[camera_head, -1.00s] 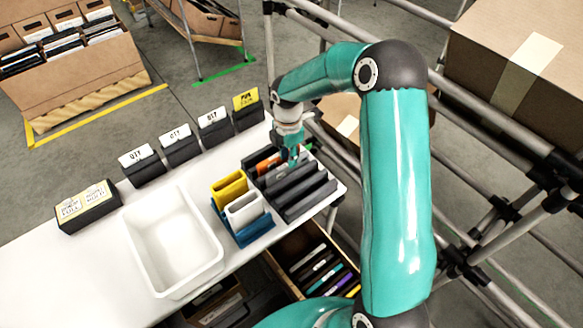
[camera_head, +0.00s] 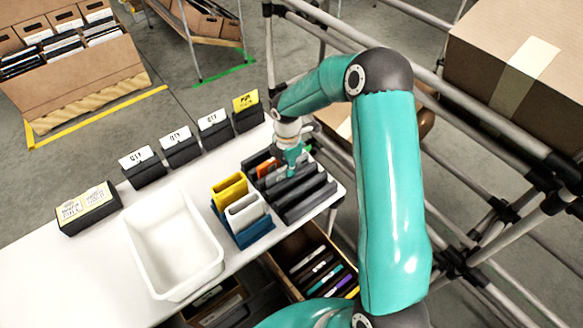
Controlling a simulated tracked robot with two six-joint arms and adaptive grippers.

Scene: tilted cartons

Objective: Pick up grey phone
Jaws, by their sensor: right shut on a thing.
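My right gripper (camera_head: 289,173) reaches down into the dark slotted rack (camera_head: 307,203) at the right end of the white table. Its teal fingers are shut on a thin grey item, the grey phone (camera_head: 286,180), which still sits low among the slots. The fingers and the rack walls hide most of it. An orange item (camera_head: 265,168) stands in the same rack, just left of the fingers. My left gripper is not in view.
A blue holder with a yellow (camera_head: 229,187) and a white item (camera_head: 244,209) stands left of the rack. An empty white tray (camera_head: 137,253) lies further left. Black card holders (camera_head: 181,148) line the back edge. A box of coloured items (camera_head: 277,258) sits below the table.

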